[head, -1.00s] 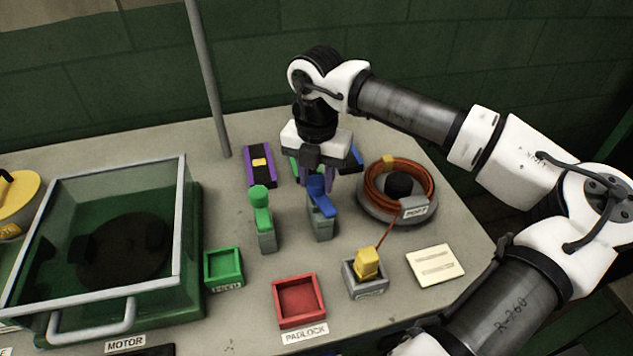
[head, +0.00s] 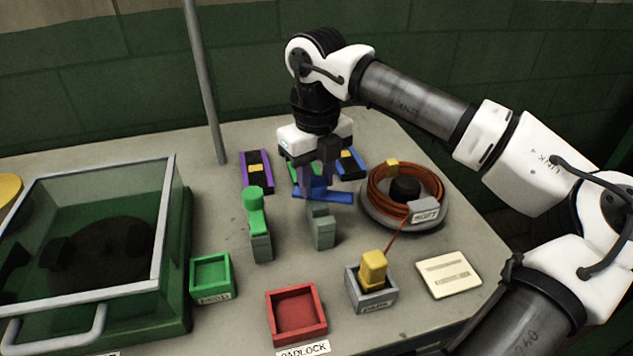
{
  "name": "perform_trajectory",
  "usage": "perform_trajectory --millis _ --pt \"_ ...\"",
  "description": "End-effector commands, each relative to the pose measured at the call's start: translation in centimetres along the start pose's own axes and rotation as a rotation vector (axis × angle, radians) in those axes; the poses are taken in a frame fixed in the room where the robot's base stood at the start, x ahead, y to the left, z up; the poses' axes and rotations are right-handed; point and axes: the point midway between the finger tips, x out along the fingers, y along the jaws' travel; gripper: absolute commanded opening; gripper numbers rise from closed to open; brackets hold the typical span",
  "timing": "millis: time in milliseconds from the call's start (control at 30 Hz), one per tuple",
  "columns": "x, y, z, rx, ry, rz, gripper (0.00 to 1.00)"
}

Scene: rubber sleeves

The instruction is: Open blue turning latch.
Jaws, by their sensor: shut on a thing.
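The blue turning latch (head: 337,197) is a flat blue bar that lies crosswise, left to right, at the back of its grey post (head: 323,228). The top and front of the post now show bare. My gripper (head: 316,188) points down with its purple fingers shut on the blue bar. The fingers hide part of the bar, and I cannot tell whether it still touches the post.
A green latch (head: 255,205) on a grey post stands close to the left. An orange cable coil (head: 378,190) sits to the right. In front are green (head: 212,278), red (head: 297,315) and grey (head: 372,297) trays.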

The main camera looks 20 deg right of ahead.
Motion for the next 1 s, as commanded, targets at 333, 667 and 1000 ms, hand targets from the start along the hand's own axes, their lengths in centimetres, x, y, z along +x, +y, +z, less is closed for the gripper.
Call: perform_trajectory --millis 333,667,1000 --pt "0.01 -0.01 0.05 -0.28 -0.003 0.0 0.11" --pt "-0.03 -0.02 0.04 -0.426 -0.002 -0.001 0.11" --pt "-0.07 -0.01 0.04 -0.461 -0.002 -0.001 0.11"
